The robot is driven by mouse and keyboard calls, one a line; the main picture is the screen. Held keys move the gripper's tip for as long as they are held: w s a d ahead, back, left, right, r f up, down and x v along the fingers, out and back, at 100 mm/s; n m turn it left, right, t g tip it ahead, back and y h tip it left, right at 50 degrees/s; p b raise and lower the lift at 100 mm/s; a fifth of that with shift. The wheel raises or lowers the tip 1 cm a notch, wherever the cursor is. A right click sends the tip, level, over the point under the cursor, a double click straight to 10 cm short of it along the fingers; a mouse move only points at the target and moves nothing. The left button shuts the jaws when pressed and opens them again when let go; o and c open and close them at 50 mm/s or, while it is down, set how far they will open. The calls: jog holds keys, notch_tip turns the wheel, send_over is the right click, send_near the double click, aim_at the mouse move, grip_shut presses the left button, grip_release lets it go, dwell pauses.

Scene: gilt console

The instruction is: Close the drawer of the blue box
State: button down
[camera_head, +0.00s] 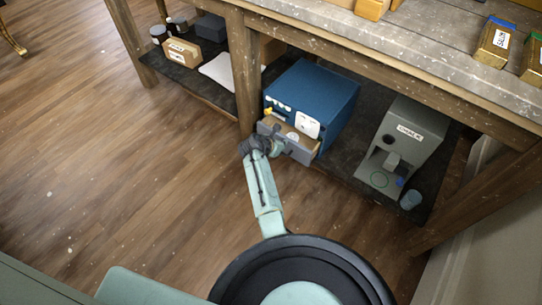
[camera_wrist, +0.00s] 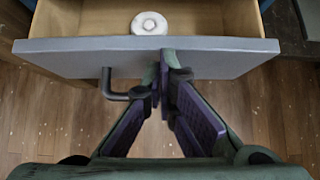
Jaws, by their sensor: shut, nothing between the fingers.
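The blue box (camera_head: 315,92) stands on the lower shelf under the workbench. Its grey-fronted drawer (camera_head: 296,148) is pulled out in the head view. In the wrist view the drawer front (camera_wrist: 220,58) spans the picture, with the wooden inside open behind it. A round white object (camera_wrist: 149,23) lies inside the drawer. A dark handle (camera_wrist: 113,87) sticks out from the front, left of my fingers. My gripper (camera_wrist: 165,75) is shut and empty, with its fingertips at the drawer front, right of the handle. Whether they touch it I cannot tell. It also shows in the head view (camera_head: 262,146).
A wooden table leg (camera_head: 243,75) stands close left of the box. A grey machine (camera_head: 402,145) and a small blue-grey cup (camera_head: 411,199) are to the right on the shelf. A cardboard box (camera_head: 182,51) is at the left. The wooden floor at left is clear.

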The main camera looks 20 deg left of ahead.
jog(key=w, duration=0.1)
jog(key=w+d, duration=0.1)
jog(key=w, duration=0.1)
jog(key=w+b, duration=0.1)
jog(key=w, duration=0.1)
jog(key=shift+d+f, duration=0.1)
jog(key=shift+d, duration=0.3)
jog(key=shift+w+r, duration=0.15)
jog(key=shift+r, duration=0.05)
jog(key=shift+w, duration=0.1)
jog(key=shift+r, duration=0.1)
